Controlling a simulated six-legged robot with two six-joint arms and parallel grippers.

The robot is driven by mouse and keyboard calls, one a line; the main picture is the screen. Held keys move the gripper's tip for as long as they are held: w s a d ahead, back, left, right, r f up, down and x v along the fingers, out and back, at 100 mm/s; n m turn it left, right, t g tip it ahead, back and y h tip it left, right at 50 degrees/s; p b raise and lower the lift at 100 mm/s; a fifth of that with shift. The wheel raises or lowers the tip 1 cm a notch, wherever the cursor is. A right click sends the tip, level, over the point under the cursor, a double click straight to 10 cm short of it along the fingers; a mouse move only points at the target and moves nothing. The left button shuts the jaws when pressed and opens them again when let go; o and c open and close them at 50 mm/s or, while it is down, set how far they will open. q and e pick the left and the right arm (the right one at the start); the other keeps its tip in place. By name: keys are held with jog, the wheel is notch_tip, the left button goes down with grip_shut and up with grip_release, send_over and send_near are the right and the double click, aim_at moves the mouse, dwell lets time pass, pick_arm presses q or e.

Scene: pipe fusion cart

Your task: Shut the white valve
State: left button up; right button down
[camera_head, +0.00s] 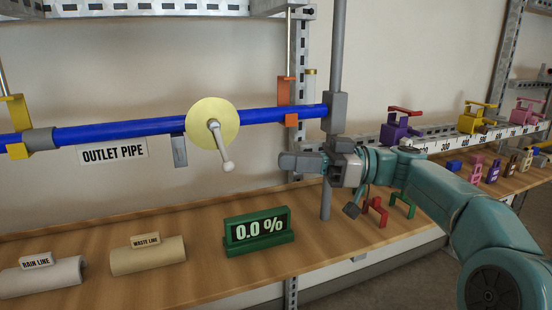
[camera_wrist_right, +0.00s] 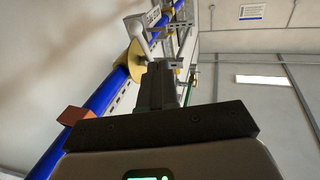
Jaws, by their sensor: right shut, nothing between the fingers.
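A pale yellow disc (camera_head: 213,124) with a white crank handle (camera_head: 221,147) sits on the blue pipe (camera_head: 110,133) marked OUTLET PIPE. The handle hangs down and slightly right from the disc's centre, its knob at the lower end. My right gripper (camera_head: 286,162) is shut and empty, to the right of the handle and apart from it, pointing left below the pipe. In the right wrist view, the gripper's fingers (camera_wrist_right: 160,74) point toward the disc (camera_wrist_right: 133,62), which they partly cover. My left gripper is not in view.
A green display (camera_head: 259,231) on the wooden bench reads 0.0 %. Pipe pieces labelled RAIN LINE (camera_head: 42,277) and WASTE LINE (camera_head: 148,256) lie to its left. A grey upright post (camera_head: 325,200) stands by my right gripper. Coloured clamps and small parts fill the right side.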

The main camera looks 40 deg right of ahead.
jog(key=shift+p+v, duration=0.35)
jog(key=shift+v, duration=2.35)
jog(key=shift+f, duration=0.1)
